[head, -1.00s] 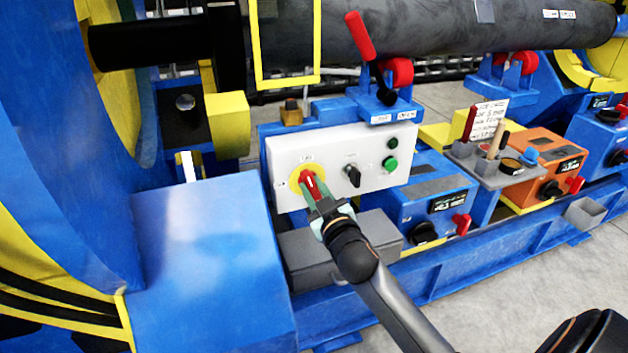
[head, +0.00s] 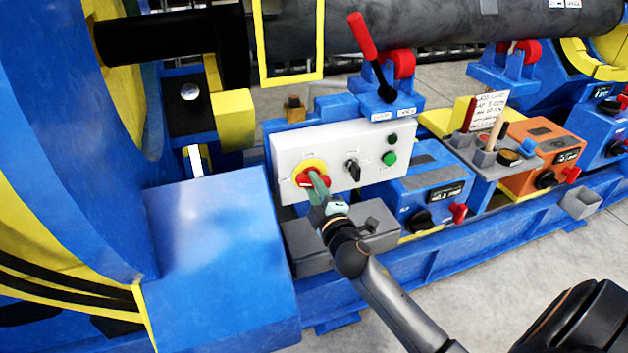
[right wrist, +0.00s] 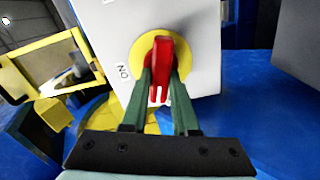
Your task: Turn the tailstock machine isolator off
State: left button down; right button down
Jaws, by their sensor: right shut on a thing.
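The isolator is a red handle (head: 304,181) on a round yellow plate (head: 317,164), at the left end of a white control panel (head: 340,140). In the head view the handle lies roughly crosswise, partly hidden by my fingers. My right gripper (head: 317,182) is shut on the red handle. In the right wrist view the handle (right wrist: 161,60) stands between the two green fingers (right wrist: 160,95), in front of the yellow plate (right wrist: 137,50). An "ON" label (right wrist: 124,71) shows beside the plate. My left gripper is not in view.
The same panel has a black selector switch (head: 352,169) and a green button (head: 389,158) to the right. A grey box (head: 310,250) sits just below it. A red-handled lever (head: 362,37) rises above. A large blue housing (head: 215,250) stands close on the left.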

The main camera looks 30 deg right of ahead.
jog(key=n, duration=0.3)
jog(key=shift+f+p, duration=0.15)
jog(key=shift+p, duration=0.25)
jog(key=shift+n, duration=0.5)
jog(key=c, duration=0.7)
grip_release()
jog(key=v, duration=1.2)
jog(key=shift+s+b, duration=0.25)
jog(key=shift+b, duration=0.1)
